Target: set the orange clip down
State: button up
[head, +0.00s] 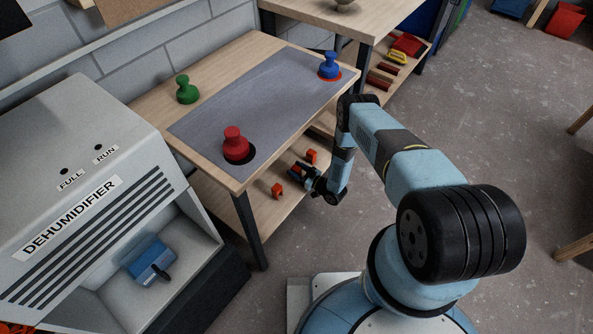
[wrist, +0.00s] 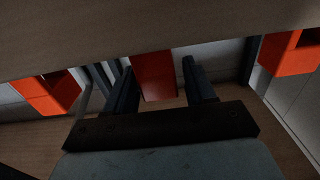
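My gripper (head: 306,176) reaches in over the lower shelf (head: 234,207), below the table top. In the wrist view its two dark fingers (wrist: 158,68) stand apart on either side of an orange clip (wrist: 154,80), which looks dark red in the shade. A gap shows between the clip and the right finger; the left finger is very close to it. The clip's top end in the picture meets a wooden board, and whether it rests on it I cannot tell. Two more orange clips flank it, one at the left (wrist: 48,93) and one at the right (wrist: 290,53).
The table top (head: 150,107) with a grey mat (head: 245,100) is above the shelf. It bears green (head: 187,91), red (head: 235,143) and blue (head: 329,66) knobbed pieces. A table leg (head: 250,232) stands left of my gripper. The dehumidifier (head: 90,190) is further left.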

jog(key=shift+o, duration=0.5)
jog(key=v, duration=1.2)
jog(key=shift+s, duration=0.1)
